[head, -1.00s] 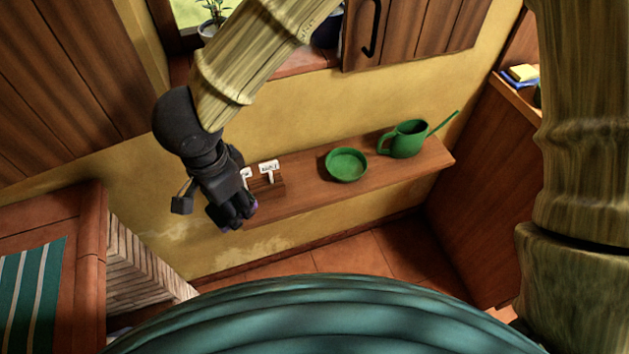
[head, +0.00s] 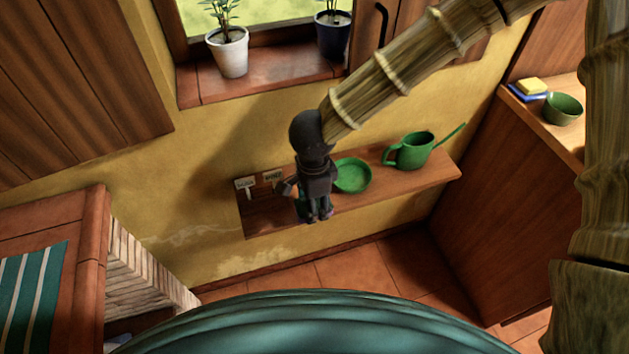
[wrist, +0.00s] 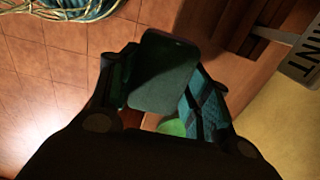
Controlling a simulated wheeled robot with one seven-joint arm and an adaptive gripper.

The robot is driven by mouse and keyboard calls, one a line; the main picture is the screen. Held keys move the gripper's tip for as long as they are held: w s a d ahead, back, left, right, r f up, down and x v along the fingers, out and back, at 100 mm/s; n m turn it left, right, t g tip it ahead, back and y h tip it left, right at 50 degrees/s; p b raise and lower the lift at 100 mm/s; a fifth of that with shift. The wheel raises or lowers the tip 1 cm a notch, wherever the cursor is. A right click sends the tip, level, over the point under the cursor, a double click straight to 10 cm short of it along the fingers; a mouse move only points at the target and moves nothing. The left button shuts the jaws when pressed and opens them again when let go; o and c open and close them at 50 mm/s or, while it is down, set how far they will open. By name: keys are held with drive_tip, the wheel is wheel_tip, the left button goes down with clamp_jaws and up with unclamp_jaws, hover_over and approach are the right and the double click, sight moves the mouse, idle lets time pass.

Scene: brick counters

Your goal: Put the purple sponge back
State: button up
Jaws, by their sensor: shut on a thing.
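My gripper (head: 315,214) is over the front edge of the wall shelf (head: 405,182), left of the green bowl (head: 353,176). It is shut on a block, the sponge (wrist: 165,75), with a dark green face in the wrist view. Only slivers of purple (head: 329,212) and green show at the fingertips in the head view; the fingers hide the rest.
A green watering can (head: 412,151) stands on the shelf right of the bowl. Yellow and blue blocks (head: 531,88) and another green bowl (head: 563,109) sit on the right counter. Potted plants (head: 229,50) stand on the windowsill above. Tiled floor lies below the shelf.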

drive_tip(key=w, duration=0.3)
drive_tip(key=w+a+p, duration=0.1)
drive_tip(key=w, duration=0.2)
drive_tip(key=w+f, duration=0.1)
drive_tip(key=w, duration=0.2)
drive_tip(key=shift+a, duration=0.25)
drive_tip(key=shift+f+p, duration=0.35)
drive_tip(key=shift+f, duration=1.35)
drive_tip(key=o, duration=0.9)
drive_tip(key=shift+r, duration=0.1)
